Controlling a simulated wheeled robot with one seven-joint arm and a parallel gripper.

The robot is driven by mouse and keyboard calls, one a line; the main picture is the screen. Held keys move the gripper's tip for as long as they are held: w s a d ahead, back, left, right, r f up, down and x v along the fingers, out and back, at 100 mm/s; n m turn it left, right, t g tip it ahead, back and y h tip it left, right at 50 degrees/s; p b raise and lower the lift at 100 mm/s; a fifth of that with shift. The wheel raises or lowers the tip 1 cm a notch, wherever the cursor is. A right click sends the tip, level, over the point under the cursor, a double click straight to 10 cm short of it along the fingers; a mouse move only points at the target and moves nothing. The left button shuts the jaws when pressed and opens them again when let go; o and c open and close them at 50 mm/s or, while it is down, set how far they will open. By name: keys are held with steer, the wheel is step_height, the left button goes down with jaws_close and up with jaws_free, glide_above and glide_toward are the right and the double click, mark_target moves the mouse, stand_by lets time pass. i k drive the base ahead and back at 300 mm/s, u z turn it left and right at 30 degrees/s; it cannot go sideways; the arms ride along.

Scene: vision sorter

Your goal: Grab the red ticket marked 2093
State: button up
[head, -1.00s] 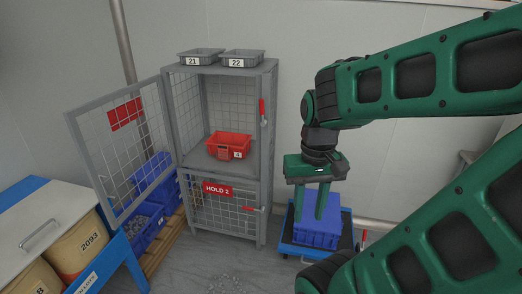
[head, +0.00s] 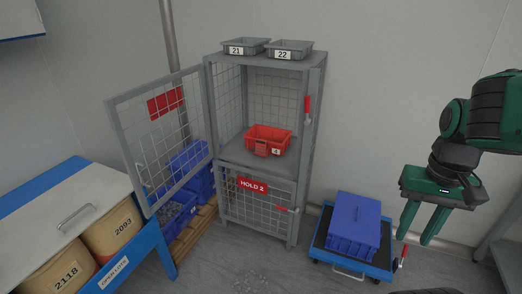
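A red crate (head: 283,137) sits on the upper shelf of the open wire cage (head: 316,140). A small red tag (head: 261,148) hangs on the crate's front; any number on it is too small to read. A white label 4 is beside it. A tan drum (head: 112,229) marked 2093 stands under the bench at left. My gripper (head: 421,226) is at the far right, well away from the crate, its two green fingers pointing down, apart and empty.
The cage's upper door (head: 158,140) stands open to the left; the lower HOLD 2 door (head: 257,206) is shut. Grey trays 21 (head: 246,47) and 22 (head: 289,50) are on top. A blue crate (head: 353,226) sits on a dolly. A drum (head: 58,273) reads 2118.

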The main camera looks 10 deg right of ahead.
mark_target(259, 142)
steer(key=z, duration=0.05)
steer(key=i, duration=1)
steer(key=u, duration=0.05)
